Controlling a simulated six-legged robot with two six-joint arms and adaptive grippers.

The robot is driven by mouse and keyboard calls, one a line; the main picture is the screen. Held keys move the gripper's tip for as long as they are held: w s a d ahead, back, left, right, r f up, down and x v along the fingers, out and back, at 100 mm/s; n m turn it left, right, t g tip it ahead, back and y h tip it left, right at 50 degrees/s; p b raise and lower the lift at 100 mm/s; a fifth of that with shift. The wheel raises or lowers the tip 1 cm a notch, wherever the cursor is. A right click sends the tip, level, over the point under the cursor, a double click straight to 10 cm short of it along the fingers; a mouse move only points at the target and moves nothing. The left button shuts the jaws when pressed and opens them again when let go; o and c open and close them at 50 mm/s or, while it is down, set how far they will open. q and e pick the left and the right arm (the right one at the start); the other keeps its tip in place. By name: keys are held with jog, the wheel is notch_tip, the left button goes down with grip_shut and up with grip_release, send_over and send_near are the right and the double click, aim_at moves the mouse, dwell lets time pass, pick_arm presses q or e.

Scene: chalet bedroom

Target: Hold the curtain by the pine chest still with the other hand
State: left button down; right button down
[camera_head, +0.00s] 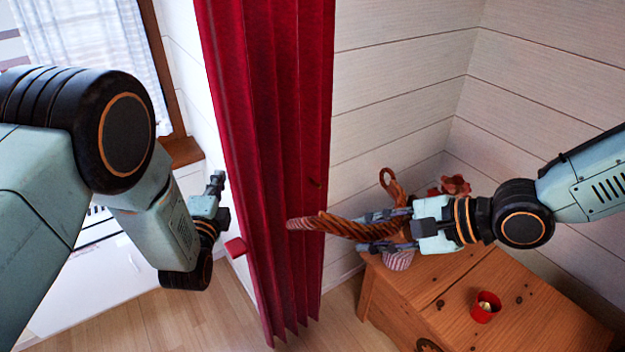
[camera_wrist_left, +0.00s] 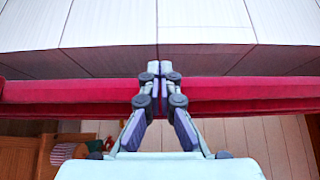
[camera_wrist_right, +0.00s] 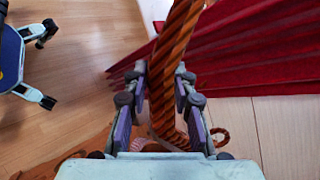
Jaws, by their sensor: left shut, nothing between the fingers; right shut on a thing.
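The red curtain (camera_head: 275,150) hangs in folds from the top of the head view down to near the floor. My left gripper (camera_head: 217,180) is at the curtain's left edge, shut and empty. In the left wrist view its closed fingertips (camera_wrist_left: 160,70) lie across the red curtain (camera_wrist_left: 225,92); I cannot tell whether they touch it. My right gripper (camera_head: 368,231) is shut on a twisted orange-brown rope (camera_head: 325,227), whose free end reaches in front of the curtain. The rope (camera_wrist_right: 172,75) also runs between the fingers in the right wrist view. The pine chest (camera_head: 530,290) stands right of the curtain.
A red cup (camera_head: 486,308) stands on the chest. A striped object (camera_head: 398,261) and a reddish flower-shaped thing (camera_head: 452,186) are partly hidden behind my right gripper. A window (camera_head: 85,40) is at the left. Plank walls (camera_head: 400,90) form a corner behind the chest. Wooden floor shows below the curtain.

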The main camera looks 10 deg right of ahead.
jog(key=shift+w+r+p, duration=0.1)
jog(key=shift+r+p, duration=0.3)
jog(key=shift+r, duration=0.05)
jog(key=shift+r+p, duration=0.5)
jog(key=shift+r, duration=0.1)
jog(key=shift+r+p, duration=0.35)
jog(key=shift+p, duration=0.05)
pick_arm(q)
jog(key=v, duration=0.9)
jog(key=shift+w+d, duration=0.1)
jog(key=shift+w, duration=0.05)
